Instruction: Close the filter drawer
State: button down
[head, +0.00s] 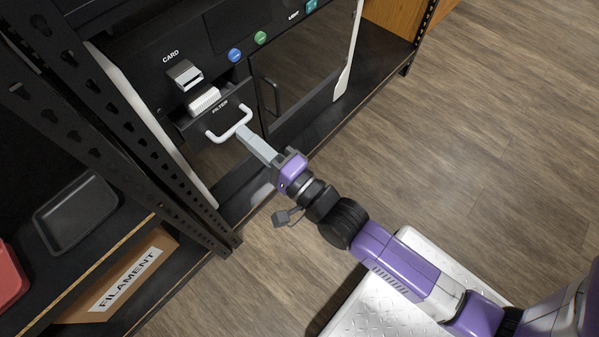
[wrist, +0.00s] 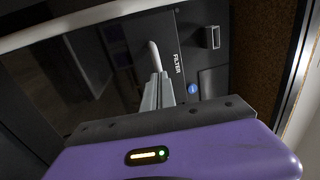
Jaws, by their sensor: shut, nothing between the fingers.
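The filter drawer (head: 188,124) is in the front of the dark machine, with the label FILTER on it. It stands partly out, with a white block (head: 203,101) showing in its open top. Its white bow handle (head: 213,137) faces my gripper (head: 243,132). The two fingers are together with nothing between them, and their tips are at the handle's bar. I cannot tell whether they touch it. In the wrist view the shut fingers (wrist: 158,93) point at the handle (wrist: 154,55), which they partly hide, beside the drawer front (wrist: 182,58).
A card slot (head: 185,74) sits above the drawer. Blue (head: 234,55) and green buttons and a dark door with a handle (head: 271,97) are to the right. A black rack post (head: 150,150) stands close on the left. The wooden floor at right is clear.

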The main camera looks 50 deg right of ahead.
aim_at(226, 119)
jog(key=w, duration=0.4)
jog(key=shift+w, duration=0.15)
jog(key=shift+w+r, duration=0.15)
jog(key=shift+w, duration=0.05)
jog(key=shift+s, duration=0.1)
